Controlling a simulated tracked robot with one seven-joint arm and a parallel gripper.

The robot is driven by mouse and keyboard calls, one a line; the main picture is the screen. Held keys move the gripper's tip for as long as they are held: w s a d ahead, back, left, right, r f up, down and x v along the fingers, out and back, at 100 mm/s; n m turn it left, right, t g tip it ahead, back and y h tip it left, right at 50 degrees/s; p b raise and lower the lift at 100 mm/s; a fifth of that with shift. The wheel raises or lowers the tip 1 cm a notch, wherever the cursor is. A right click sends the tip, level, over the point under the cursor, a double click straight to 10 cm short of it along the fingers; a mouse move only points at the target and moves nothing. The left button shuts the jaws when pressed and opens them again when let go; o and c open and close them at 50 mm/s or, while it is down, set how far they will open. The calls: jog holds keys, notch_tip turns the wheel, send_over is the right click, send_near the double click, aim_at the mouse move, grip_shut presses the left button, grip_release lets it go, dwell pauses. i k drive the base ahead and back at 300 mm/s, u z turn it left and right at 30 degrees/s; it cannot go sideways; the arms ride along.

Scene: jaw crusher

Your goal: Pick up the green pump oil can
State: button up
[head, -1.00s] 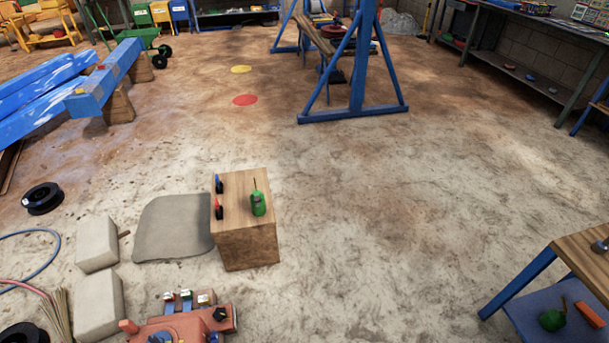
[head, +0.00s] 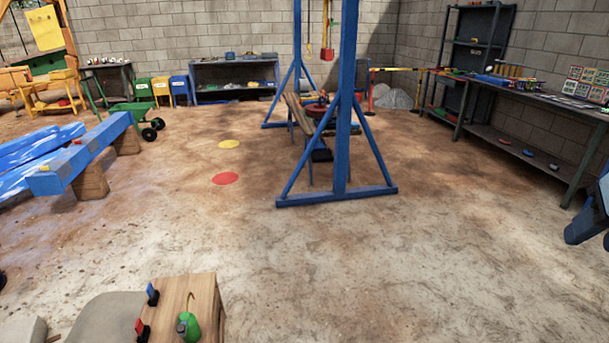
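The green pump oil can (head: 190,327) stands on top of a wooden block (head: 205,295) at the bottom left of the head view. Its lower part is cut off by the picture's bottom edge. A thin spout rises from its top. My gripper is not in view.
A blue gantry frame (head: 345,150) stands ahead in the middle. Blue beams (head: 85,158) lie on wooden supports at left. A long workbench (head: 540,115) runs along the right wall. The floor in the centre and right foreground is clear.

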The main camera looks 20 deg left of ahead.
aim_at(192, 333)
jog(key=u, duration=0.35)
jog(key=i, duration=0.9)
jog(key=u, duration=1.05)
jog(key=i, duration=0.55)
jog(key=u, duration=0.6)
jog(key=i, duration=0.7)
jog(key=z, duration=0.2)
jog(key=k, duration=0.6)
jog(key=u, duration=0.05)
